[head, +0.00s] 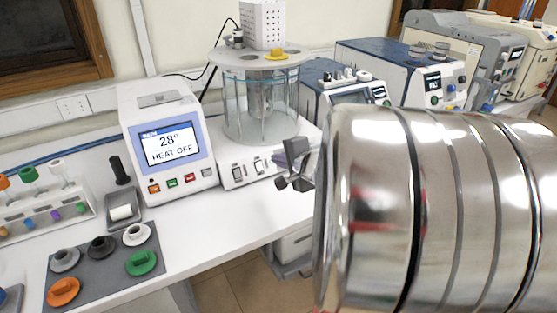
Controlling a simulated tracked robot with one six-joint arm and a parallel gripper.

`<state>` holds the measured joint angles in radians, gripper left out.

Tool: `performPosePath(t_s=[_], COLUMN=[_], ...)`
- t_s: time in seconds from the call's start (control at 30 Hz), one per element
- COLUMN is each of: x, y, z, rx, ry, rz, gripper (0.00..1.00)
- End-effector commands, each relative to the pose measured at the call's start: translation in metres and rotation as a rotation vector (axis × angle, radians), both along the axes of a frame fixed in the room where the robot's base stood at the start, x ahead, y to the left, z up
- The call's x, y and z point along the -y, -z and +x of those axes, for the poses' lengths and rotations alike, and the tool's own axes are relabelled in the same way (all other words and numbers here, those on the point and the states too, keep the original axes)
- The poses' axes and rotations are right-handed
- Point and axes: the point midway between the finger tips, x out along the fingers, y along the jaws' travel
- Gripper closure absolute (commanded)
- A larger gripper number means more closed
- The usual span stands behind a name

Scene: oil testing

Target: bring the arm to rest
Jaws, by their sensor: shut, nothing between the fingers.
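My arm's large shiny metal links fill the right half of the head view. My gripper (283,182) shows as a small dark grey shape just left of the links, in front of the heated bath's white base. It is shut and empty. Most of its body is hidden behind my arm. It looks apart from the bench, though its exact height cannot be told.
A bath controller (168,145) reads 28° and HEAT OFF, beside a glass bath (262,105). A grey mat (85,275) with several stoppers and a tube rack (40,215) are at left. Several instruments, including a blue-topped one (385,62), line the back. Bare bench lies front centre.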

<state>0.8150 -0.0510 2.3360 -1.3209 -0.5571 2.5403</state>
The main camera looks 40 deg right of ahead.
Motion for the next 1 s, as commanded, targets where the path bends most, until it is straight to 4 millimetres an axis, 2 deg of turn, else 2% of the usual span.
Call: performPosePath(t_s=[0.5, 0.67, 0.77, 1.0], x=[-0.001, 0.001, 0.009, 0.041], y=[0.000, 0.001, 0.005, 0.020], z=[0.001, 0.000, -0.004, -0.025], rx=[-0.001, -0.021, -0.060, -0.218], ry=[-0.005, -0.031, -0.048, -0.046], rz=[-0.004, -0.073, -0.166, -0.415], gripper=[1.00, 1.00, 1.00, 1.00])
